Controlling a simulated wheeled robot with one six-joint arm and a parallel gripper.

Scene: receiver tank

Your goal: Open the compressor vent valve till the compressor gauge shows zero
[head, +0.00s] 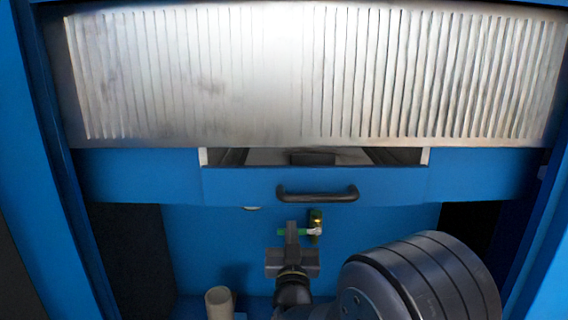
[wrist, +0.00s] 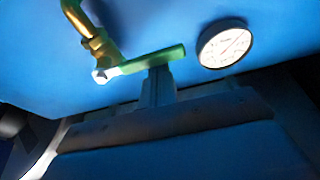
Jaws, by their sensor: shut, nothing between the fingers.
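The vent valve has a brass body (head: 316,218) and a green lever (head: 283,231) that points left in the head view. In the wrist view the brass body (wrist: 92,38) is at upper left and the green lever (wrist: 152,60) reaches right from its silver nut. The round white gauge (wrist: 223,46) is to the right of the lever; its needle is too small to read. My gripper (head: 291,230) is shut and empty, its tips at the lever. The shut fingers (wrist: 158,80) also show in the wrist view, just below the lever; I cannot tell whether they touch it.
A blue drawer front with a black handle (head: 317,193) overhangs the valve. A ribbed metal panel (head: 300,75) is above it. Blue cabinet walls stand on both sides. A beige cylinder (head: 219,302) stands at lower left. Dark openings flank the blue back panel.

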